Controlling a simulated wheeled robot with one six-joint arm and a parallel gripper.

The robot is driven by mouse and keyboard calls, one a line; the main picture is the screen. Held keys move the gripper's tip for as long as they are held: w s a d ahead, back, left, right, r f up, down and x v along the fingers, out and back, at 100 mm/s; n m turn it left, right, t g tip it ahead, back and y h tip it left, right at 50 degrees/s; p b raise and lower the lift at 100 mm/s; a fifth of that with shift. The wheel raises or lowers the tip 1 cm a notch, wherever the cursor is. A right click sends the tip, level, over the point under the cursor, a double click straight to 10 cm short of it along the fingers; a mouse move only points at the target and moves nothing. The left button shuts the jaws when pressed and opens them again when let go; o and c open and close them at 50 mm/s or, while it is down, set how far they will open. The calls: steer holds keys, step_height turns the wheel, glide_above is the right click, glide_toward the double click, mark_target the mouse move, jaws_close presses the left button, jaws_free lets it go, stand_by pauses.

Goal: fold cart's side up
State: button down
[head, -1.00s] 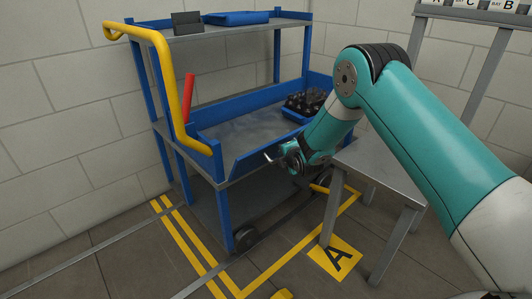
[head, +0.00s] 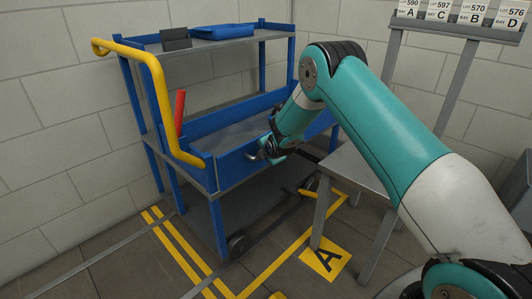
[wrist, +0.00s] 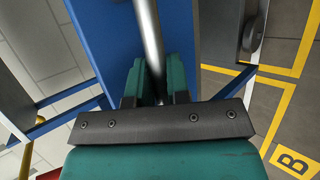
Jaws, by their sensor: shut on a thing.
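The cart (head: 212,182) is blue and grey, with a yellow handle. Its front side, a blue panel (head: 236,164), stands up along the middle shelf's near edge; I cannot tell whether it is fully upright. My gripper (head: 264,154) is at this panel, and my arm hides part of it. In the wrist view the gripper's green fingers (wrist: 157,82) are closed around a round metal bar (wrist: 150,35), with the blue panel (wrist: 188,40) just behind. A red lever (head: 180,108) stands at the cart's left end.
A grey metal table (head: 352,172) stands close to the cart's right. A blue tray (head: 222,32) and a dark plate (head: 176,39) are on the top shelf.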

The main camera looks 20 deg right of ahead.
steer(key=shift+w, duration=0.1)
steer(key=c, duration=1.4)
jaws_free()
steer(key=p+v, duration=0.2)
steer(key=v, duration=1.5)
steer(key=shift+r, duration=0.2)
steer(key=shift+a, duration=0.1)
